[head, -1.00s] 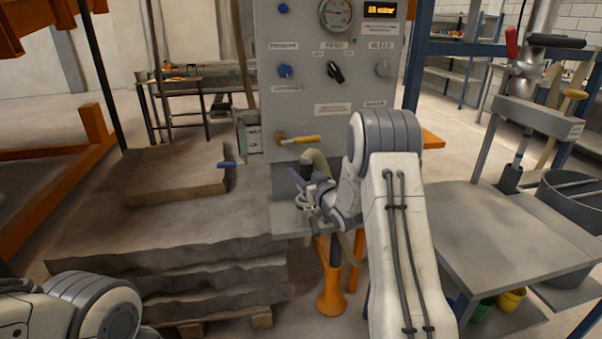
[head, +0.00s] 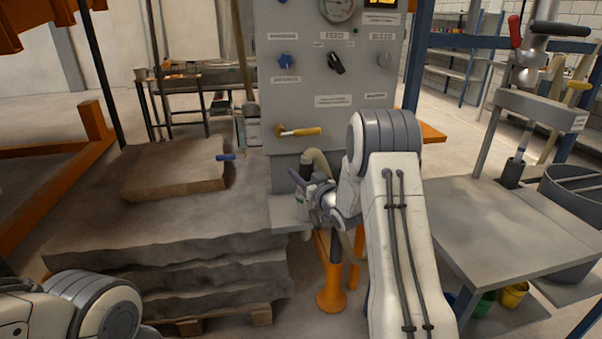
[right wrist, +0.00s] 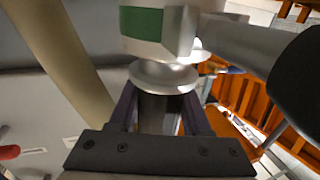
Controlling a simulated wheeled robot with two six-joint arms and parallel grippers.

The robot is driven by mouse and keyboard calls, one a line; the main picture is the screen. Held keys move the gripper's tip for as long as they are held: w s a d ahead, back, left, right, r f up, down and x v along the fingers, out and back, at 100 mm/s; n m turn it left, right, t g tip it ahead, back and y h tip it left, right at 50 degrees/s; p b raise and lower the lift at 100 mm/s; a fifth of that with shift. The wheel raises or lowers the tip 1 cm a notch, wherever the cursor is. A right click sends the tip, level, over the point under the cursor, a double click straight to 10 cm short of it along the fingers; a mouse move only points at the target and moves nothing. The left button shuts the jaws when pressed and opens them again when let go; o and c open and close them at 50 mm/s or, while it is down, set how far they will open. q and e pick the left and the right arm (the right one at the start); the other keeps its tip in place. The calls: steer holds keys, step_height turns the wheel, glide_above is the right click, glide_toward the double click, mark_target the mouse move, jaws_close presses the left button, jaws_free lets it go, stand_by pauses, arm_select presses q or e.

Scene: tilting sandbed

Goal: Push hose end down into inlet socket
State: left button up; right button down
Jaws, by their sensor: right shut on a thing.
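In the head view, the beige hose (head: 317,159) bends down in front of the grey panel to a dark cuff at my right gripper (head: 303,186). In the right wrist view, my right gripper (right wrist: 158,115) is shut around a grey cylindrical piece, the hose end (right wrist: 157,112), with a dark finger on each side. A pale fitting with a green band (right wrist: 141,23) and a round metal flange (right wrist: 163,77) sit just beyond the fingertips. I cannot tell whether the hose end is seated in the inlet socket. My left gripper is outside the head view.
The grey control panel (head: 345,75) stands behind, with knobs and a yellow-handled valve (head: 300,131). A stack of rough slabs (head: 170,225) is at left. A grey bench (head: 510,225) is at right. An orange stand (head: 332,290) is below the gripper.

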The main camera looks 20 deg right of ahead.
steer(key=shift+f+b, duration=0.6)
steer(key=shift+f, duration=0.05)
steer(key=shift+c, duration=1.4)
jaws_free()
steer(key=s, duration=1)
steer(key=shift+s+d+b, duration=0.25)
steer(key=shift+d+b, duration=0.05)
steer(key=shift+b, duration=0.15)
